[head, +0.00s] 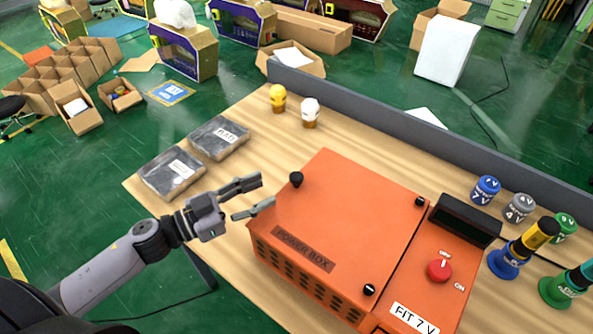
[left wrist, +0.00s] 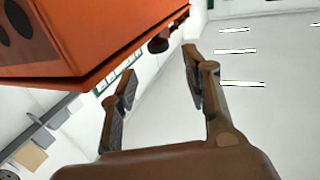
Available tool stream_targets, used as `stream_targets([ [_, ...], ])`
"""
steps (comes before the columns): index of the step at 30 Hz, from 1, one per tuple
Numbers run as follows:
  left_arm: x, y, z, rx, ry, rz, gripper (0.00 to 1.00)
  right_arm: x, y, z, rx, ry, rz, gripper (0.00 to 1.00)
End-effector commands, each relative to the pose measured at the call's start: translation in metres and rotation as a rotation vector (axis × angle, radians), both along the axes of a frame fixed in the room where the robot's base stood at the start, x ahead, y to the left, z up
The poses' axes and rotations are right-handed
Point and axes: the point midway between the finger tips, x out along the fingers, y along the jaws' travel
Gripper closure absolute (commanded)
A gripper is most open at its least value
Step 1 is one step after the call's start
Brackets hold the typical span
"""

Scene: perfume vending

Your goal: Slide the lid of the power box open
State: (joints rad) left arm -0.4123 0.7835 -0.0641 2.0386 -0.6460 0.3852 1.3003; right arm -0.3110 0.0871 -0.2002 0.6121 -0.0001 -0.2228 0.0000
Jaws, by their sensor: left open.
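The orange power box (head: 300,262) stands on the wooden table, with a "POWER BOX" label on its near side. Its flat orange lid (head: 350,215) lies shut over the top, with a black knob (head: 297,179) near its far left corner. My left gripper (head: 264,194) is open and empty at the left edge of the box, short of that knob. In the left wrist view the open fingers (left wrist: 160,65) point toward a dark knob (left wrist: 158,44) on the orange box (left wrist: 90,35). My right gripper is out of view.
A red switch dial (head: 439,270) is on the right of the box. Two dark cases (head: 172,172) lie to the left. Small yellow (head: 278,97) and white figures stand behind. Colored spools (head: 487,190) and plugs (head: 508,262) stand at right.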

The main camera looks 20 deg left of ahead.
Motion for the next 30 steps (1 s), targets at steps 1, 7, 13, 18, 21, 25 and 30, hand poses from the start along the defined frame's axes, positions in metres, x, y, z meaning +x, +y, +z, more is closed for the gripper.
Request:
stream_targets([
  [1,0.007,-0.006,0.004,0.0,-0.006,-0.001,0.56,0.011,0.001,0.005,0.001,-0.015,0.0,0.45],
  [7,0.033,-0.03,0.005,-0.003,-0.004,0.0,0.56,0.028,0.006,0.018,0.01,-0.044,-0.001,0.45],
  [13,0.056,-0.051,0.004,-0.001,-0.004,0.001,0.56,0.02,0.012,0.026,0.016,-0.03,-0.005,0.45],
  [18,0.068,-0.062,0.002,-0.001,-0.001,0.001,0.56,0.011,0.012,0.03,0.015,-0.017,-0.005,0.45],
  [21,0.07,-0.064,0.001,0.0,-0.001,0.0,0.56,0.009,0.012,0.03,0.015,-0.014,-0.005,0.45],
  [25,0.071,-0.065,0.0,0.001,-0.001,0.0,0.56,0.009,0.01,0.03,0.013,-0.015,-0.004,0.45],
  [30,0.07,-0.065,0.0,0.001,-0.001,0.0,0.59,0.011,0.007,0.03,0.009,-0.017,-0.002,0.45],
])
